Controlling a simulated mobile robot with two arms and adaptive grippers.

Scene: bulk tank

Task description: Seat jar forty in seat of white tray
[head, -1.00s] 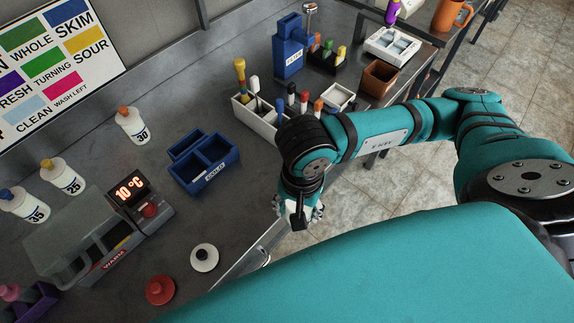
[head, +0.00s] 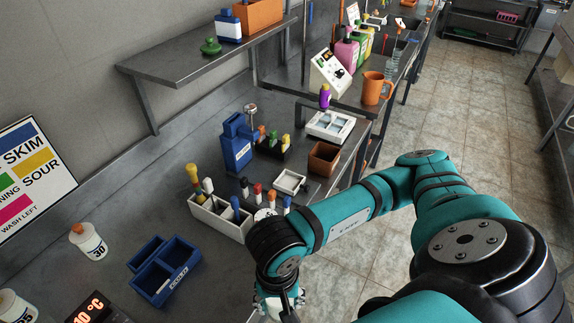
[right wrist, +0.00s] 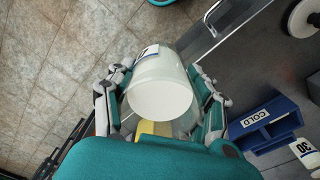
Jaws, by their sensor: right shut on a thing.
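My right gripper (right wrist: 160,108) is shut on a white round jar (right wrist: 162,86); its fingers press both sides and a round white end faces the right wrist camera. Part of a dark-on-white label shows on the jar, but I cannot read its number. In the head view the right gripper (head: 278,302) is at the bottom, by the bench's front edge; the jar is not clearly visible there. A white tray with pale square recesses (head: 312,130) lies farther along the bench. A smaller shallow white tray (head: 291,182) lies nearer. My left gripper is not in view.
A white rack with coloured sticks (head: 222,222), a blue divided box (head: 165,270), jar 30 (head: 88,241), a brown box (head: 323,158) and a tall blue holder (head: 236,145) stand on the bench. A wall shelf (head: 205,60) overhangs it.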

